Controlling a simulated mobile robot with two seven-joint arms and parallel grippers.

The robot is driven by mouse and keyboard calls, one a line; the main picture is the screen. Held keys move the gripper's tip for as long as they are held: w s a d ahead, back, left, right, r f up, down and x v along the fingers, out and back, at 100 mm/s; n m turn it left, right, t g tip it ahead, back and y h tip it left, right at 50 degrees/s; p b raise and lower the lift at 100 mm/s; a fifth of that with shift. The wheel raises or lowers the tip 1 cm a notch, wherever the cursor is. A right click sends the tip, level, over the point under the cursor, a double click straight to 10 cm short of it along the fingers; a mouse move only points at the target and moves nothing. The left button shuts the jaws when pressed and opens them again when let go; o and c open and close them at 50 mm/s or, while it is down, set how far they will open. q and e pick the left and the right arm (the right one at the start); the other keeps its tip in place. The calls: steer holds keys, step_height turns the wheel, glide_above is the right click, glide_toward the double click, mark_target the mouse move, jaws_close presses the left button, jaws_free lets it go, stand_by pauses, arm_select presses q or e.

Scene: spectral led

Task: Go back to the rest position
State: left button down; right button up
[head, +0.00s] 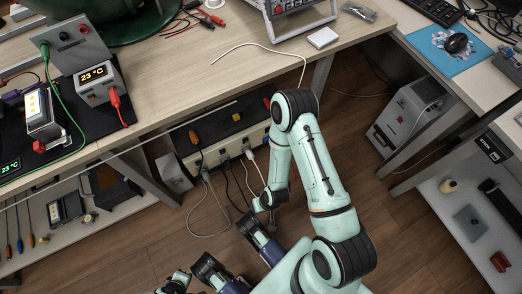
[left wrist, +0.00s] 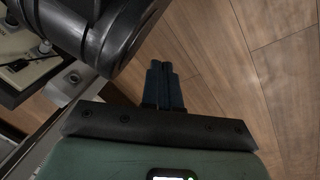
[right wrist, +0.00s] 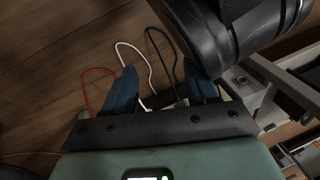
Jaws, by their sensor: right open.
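My right gripper (right wrist: 162,88) is open in the right wrist view. Its two blue fingers stand well apart with nothing between them, above the wood floor and some cables. In the head view its fingers (head: 228,246) show at the bottom, below the bent mint-green right arm. My left gripper (left wrist: 164,84) is shut in the left wrist view. Its blue fingers lie side by side with nothing seen between them, above the floor. In the head view I cannot clearly make out the left gripper; a small mint and black part shows at the bottom edge.
The workbench (head: 200,80) holds instruments and leads. Below it, a power strip (head: 225,143) has cables hanging near my right arm. A lower shelf (head: 95,222) with tools is at left. A side table with a mouse (head: 456,43) is at right. Wood floor (head: 395,235) is open between.

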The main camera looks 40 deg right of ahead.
arm_select(q)
steer(key=s+d+r+g+p, duration=0.1)
steer(key=s+d+r+p, duration=0.1)
steer(key=r+p, duration=0.5)
steer(key=s+d+r+g+h+p, duration=0.1)
steer(key=s+d+r+p, duration=0.1)
steer(key=r+p, duration=0.6)
steer(key=s+d+r+m+p, duration=0.1)
steer(key=s+r+p, duration=0.1)
steer(key=r+p, duration=0.5)
step_height(320, 180, up, 2)
steer(key=shift+s+d+r+g+h+p, duration=0.25)
steer(key=shift+s+d+g+h+p, duration=0.05)
steer(key=shift+s+d+g+h, duration=0.1)
arm_select(e)
steer(key=s+a+r+g, duration=0.1)
steer(key=s+a+r, duration=0.1)
steer(key=r, duration=0.6)
steer(key=s+a+r+g+y, duration=0.1)
steer(key=s+a+r, duration=0.1)
steer(key=r, duration=0.6)
steer(key=s+a+r+n+g, duration=0.1)
steer(key=s+r, duration=0.1)
steer(key=r, duration=0.6)
steer(key=shift+s+a+r+y, duration=0.2)
steer(key=shift+s+a+y, duration=0.1)
steer(key=shift+s+a, duration=0.1)
